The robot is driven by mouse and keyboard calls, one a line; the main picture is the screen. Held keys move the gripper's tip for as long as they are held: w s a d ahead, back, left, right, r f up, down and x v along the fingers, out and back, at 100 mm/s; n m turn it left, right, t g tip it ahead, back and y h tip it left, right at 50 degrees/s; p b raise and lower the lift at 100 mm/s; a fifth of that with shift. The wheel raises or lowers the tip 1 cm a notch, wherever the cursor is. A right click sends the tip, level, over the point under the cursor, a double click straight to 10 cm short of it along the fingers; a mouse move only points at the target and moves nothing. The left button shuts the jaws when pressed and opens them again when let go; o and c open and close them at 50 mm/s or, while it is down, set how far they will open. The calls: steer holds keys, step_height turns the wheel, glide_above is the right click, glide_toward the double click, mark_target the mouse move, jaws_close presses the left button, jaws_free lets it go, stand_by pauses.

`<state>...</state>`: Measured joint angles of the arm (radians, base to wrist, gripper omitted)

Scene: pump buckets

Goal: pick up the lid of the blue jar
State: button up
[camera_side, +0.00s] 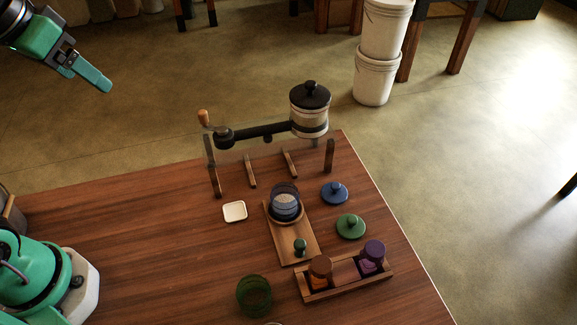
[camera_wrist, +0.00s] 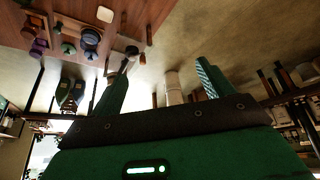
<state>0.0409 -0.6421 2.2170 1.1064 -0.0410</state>
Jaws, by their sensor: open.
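The blue lid (camera_side: 334,193) with its small knob lies flat on the wooden table, to the right of the blue jar. The blue jar (camera_side: 285,203) looks like tinted glass and stands on a wooden board (camera_side: 287,242). My gripper (camera_side: 88,78) is high at the upper left, far from the lid and jar, beyond the table's far left edge. Its jaws are open and hold nothing. In the wrist view my gripper's fingers (camera_wrist: 165,60) are spread apart.
A green lid (camera_side: 350,226) lies near the blue lid. A wooden rack (camera_side: 345,277) holds orange and purple jars. A green jar (camera_side: 254,295) stands at the front. A white dish (camera_side: 234,211) is left of the board. A crank device (camera_side: 268,131) with a lidded pot stands behind.

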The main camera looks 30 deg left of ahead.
steer(key=w+d+r+g, duration=0.1)
steer(key=w+d+r, duration=0.55)
steer(key=w, duration=0.45)
steer(key=g, duration=0.4)
glide_above(336, 184)
step_height(336, 184, down, 9)
step_height(336, 184, down, 22)
steer(key=shift+w+f, duration=0.1)
steer(key=shift+s+f, duration=0.2)
steer(key=shift+f, duration=3.3)
steer(key=c, duration=1.1)
